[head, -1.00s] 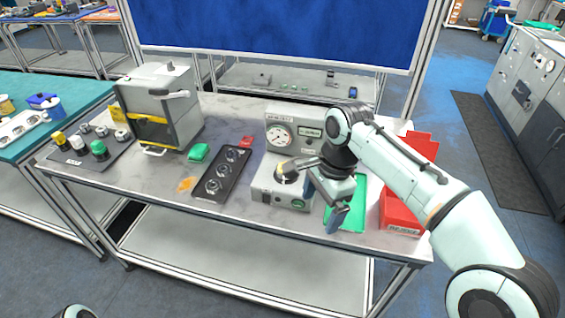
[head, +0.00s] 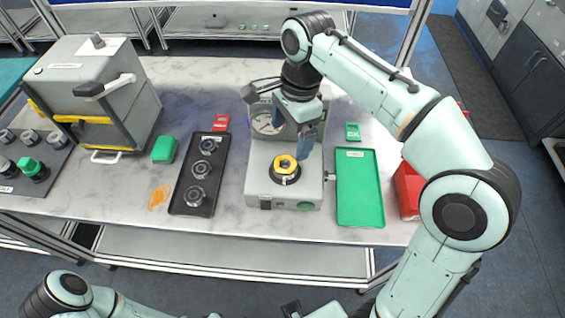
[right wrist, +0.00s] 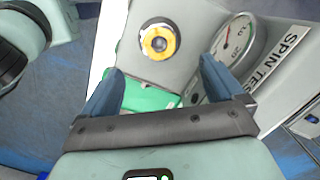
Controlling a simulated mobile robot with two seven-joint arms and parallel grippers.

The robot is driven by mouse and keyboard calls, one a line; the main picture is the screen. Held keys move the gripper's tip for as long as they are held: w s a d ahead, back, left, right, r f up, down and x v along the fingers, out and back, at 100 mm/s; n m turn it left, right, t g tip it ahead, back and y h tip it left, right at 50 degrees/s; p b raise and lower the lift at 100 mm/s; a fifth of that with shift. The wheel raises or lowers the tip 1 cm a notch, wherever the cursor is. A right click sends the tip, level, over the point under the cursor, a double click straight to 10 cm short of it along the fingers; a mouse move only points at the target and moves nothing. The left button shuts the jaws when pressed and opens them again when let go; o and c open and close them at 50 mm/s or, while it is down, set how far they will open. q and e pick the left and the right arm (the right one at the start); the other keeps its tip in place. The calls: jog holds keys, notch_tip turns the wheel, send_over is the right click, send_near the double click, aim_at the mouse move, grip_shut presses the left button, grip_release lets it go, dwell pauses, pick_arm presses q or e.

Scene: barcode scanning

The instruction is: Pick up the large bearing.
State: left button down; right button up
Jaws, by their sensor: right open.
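A ring-shaped bearing with a yellow face and dark centre (head: 285,167) sits on the dark round seat of the grey spin tester (head: 256,185). It also shows in the right wrist view (right wrist: 158,42), beyond the fingertips. Three dark and silver bearings lie in a row in a black tray (head: 181,200) left of the tester. I cannot tell for sure which bearing is the large one. My right gripper (head: 292,138) is open and empty, above and behind the yellow-faced bearing, in front of the dial gauge. Its blue fingers (right wrist: 161,66) stand wide apart. My left gripper is not clearly visible.
An empty green tray (head: 359,205) lies right of the tester, with a red bin (head: 408,192) beyond it. A grey machine with a handle (head: 85,85) stands at the left. A green box (head: 164,149) and an orange patch (head: 158,196) lie near the black tray.

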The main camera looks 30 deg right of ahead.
aim_at(285, 167)
jog(key=f, duration=0.3)
jog(key=shift+s+a+f+b, duration=0.1)
jog(key=shift+a+f+b, duration=0.1)
jog(key=shift+b, duration=0.1)
jog(key=shift+f, duration=0.5)
jog(key=f, duration=0.1)
jog(key=f+b, duration=0.1)
jog(key=f, duration=0.3)
jog(key=shift+a, duration=0.35)
jog(key=shift+c, duration=0.3)
jog(key=c, duration=1.3)
jog(key=shift+o, duration=0.2)
jog(key=shift+r, duration=0.1)
